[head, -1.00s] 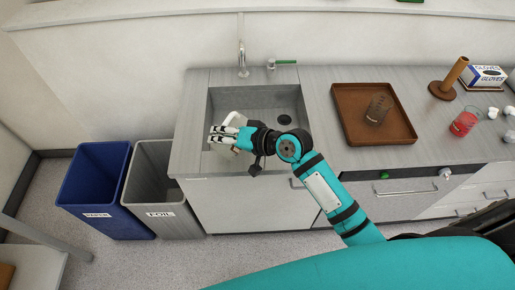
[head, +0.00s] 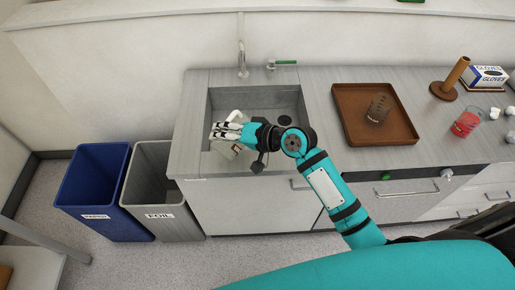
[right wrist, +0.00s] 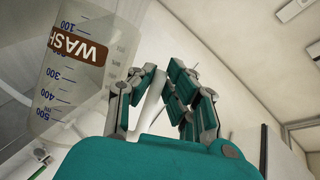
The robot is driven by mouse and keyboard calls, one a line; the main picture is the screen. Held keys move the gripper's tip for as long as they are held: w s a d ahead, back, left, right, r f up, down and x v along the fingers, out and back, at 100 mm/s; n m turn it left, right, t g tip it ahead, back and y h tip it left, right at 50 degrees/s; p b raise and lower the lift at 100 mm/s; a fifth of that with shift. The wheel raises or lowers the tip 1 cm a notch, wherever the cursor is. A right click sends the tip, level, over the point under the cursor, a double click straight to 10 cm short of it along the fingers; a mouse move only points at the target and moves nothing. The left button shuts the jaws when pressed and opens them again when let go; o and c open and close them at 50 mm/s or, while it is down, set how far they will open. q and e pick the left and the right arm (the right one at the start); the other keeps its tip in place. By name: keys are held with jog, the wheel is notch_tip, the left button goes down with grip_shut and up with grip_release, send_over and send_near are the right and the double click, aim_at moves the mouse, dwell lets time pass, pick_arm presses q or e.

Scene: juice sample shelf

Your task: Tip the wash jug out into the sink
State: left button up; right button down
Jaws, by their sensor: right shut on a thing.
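The wash jug (right wrist: 84,52) is a clear, marked jug with a brown "WASH" label, seen in the right wrist view. In that view its print is turned over, with the 500 mark low and the 100 mark high. My right gripper (right wrist: 160,85) is shut on its pale handle. In the head view the right gripper (head: 226,131) is over the front left of the sink (head: 285,97). The jug (head: 228,150) shows partly below the fingers there, tilted, and the hand hides much of it. I cannot tell whether liquid is in it. My left gripper is not in view.
A tap (head: 243,60) stands behind the sink. A brown tray (head: 345,100) with a glass beaker (head: 379,108) lies to the right, then a red-filled beaker (head: 465,123) and a wooden stand (head: 443,91). Blue (head: 97,185) and grey (head: 150,185) bins stand at the left.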

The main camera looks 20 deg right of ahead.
jog(key=shift+w+d+r, duration=0.1)
jog(key=shift+w+d, duration=0.05)
jog(key=shift+d, duration=0.05)
dwell(0.5)
jog(key=shift+w+d+r+m+y+b, duration=0.1)
jog(key=shift+w+d+m+y+b, duration=0.3)
jog(key=shift+d, duration=0.25)
jog(key=shift+w+d+m+y+b, duration=0.3)
jog(key=shift+w+d+m+b, duration=0.15)
jog(key=shift+d, duration=0.2)
dwell(0.5)
jog(key=shift+w+d+m+y+b, duration=0.25)
jog(key=shift+d+m+y+b, duration=0.1)
jog(key=shift+d+b, duration=0.15)
dwell(0.5)
